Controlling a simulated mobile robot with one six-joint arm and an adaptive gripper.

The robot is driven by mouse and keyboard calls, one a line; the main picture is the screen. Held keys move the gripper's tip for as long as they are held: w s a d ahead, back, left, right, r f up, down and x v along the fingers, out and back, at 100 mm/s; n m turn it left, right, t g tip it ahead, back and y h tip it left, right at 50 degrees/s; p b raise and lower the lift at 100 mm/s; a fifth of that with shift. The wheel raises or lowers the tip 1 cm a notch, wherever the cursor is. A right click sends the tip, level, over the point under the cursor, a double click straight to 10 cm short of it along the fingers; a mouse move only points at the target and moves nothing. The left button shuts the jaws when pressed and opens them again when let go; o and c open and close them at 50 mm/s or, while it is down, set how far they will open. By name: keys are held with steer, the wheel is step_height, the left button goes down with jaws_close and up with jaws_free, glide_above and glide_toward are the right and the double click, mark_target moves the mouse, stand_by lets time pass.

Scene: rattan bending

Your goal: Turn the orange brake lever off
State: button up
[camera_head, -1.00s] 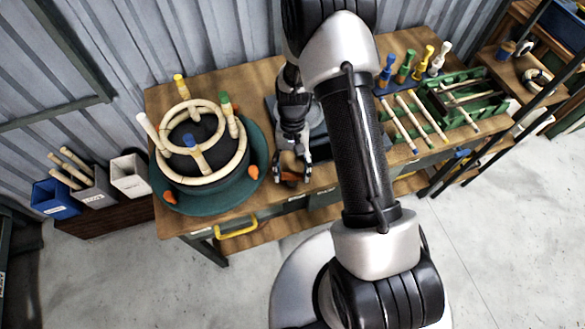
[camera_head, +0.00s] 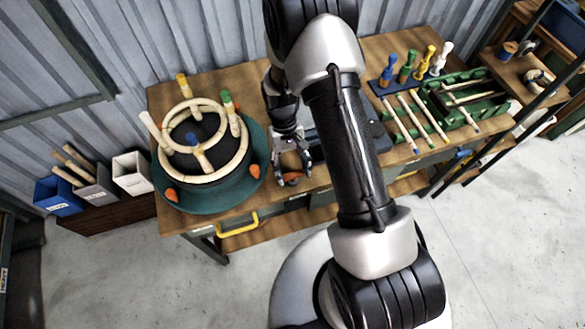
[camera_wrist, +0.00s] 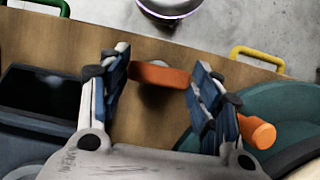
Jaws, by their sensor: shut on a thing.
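The orange brake lever (camera_head: 293,176) is at the front edge of the workbench, just right of the round green turntable (camera_head: 205,205). My gripper (camera_head: 293,180) is at the lever with one finger on each side. In the wrist view the lever shows as a short orange bar (camera_wrist: 160,75) lying crosswise between the two fingers of my gripper (camera_wrist: 158,82), which are shut on its ends. The fingers and wrist partly hide the lever in the head view, and its mounting is hard to make out.
A rattan ring frame (camera_head: 205,140) with coloured-tip posts stands on the turntable, which has orange clamps (camera_head: 254,171) on its rim. A dark flat device (camera_wrist: 45,90) lies on the other side. A yellow handle (camera_head: 238,228) juts from the bench front. Rattan sticks (camera_head: 402,125) lie farther right.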

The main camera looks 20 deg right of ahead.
steer(key=shift+f, duration=0.1)
steer(key=o, duration=1.1)
steer(key=shift+c, duration=0.2)
steer(key=v, duration=1.2)
